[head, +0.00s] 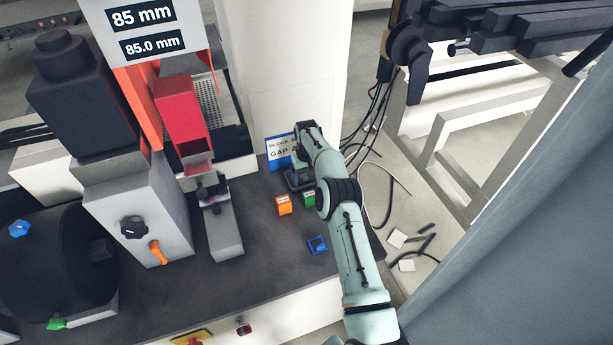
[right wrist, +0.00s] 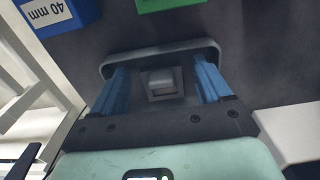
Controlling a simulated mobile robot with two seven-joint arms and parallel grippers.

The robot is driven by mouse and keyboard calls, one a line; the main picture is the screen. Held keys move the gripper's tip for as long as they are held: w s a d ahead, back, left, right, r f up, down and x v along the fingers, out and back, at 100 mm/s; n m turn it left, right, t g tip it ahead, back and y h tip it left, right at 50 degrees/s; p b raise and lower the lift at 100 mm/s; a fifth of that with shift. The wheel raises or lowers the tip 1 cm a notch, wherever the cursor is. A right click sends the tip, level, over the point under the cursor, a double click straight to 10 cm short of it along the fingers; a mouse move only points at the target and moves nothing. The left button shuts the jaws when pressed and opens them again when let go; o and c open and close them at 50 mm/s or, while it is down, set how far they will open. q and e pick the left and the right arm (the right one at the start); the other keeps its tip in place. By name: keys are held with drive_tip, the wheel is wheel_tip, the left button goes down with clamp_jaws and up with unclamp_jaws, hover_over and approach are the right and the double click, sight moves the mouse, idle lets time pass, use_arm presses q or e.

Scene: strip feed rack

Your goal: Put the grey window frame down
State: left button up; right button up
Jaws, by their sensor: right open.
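The grey window frame shows in the right wrist view as a rounded grey rim (right wrist: 160,53) just beyond my fingertips. A small square grey piece with a lighter centre shows between the fingers; I cannot tell whether it belongs to the frame. The frame seems to lie on the dark tabletop (head: 262,255). My right gripper (right wrist: 160,78) has its two blue fingers apart, with a clear gap to the square piece on both sides. In the head view my right gripper (head: 298,172) is low over the bench, partly hidden by its arm. My left gripper is out of view.
An orange block (head: 283,205), a green block (head: 308,198) and a blue part (head: 317,244) lie close by. A blue block marked 40 mm (right wrist: 60,12) shows in the wrist view. A blue-and-white sign (head: 279,152) stands behind; a machine with a red chute (head: 180,110) stands left.

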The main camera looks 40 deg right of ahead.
sight(306, 182)
drive_tip(key=shift+r, duration=0.1)
wheel_tip(306, 182, up, 12)
idle(0.5)
idle(0.5)
